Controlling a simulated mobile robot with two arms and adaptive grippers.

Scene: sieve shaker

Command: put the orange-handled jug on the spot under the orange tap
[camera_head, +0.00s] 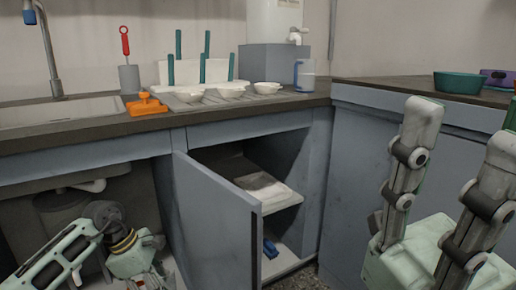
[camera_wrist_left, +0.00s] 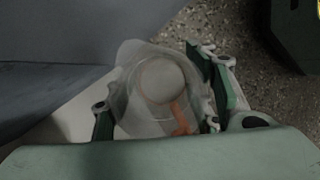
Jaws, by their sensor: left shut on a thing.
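The orange-handled jug (camera_wrist_left: 135,72) is clear, and I look down into its round mouth in the left wrist view. Its orange handle (camera_wrist_left: 181,118) is toward the lower right of the jug. My left gripper (camera_wrist_left: 158,90) is shut on it, with a finger on either side. In the head view my left arm is at the lower left, and the jug cannot be made out there. My right gripper (camera_head: 465,135) stands at the right with its fingers apart, pointing up and empty. No orange tap shows.
A blue-handled jug (camera_head: 305,76) stands near a white tap (camera_head: 295,37). White bowls (camera_head: 267,88) and an orange holder (camera_head: 147,104) are on the counter (camera_head: 92,126). The cupboard door (camera_head: 218,218) stands open between my arms. A sink tap (camera_head: 47,50) is at the left.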

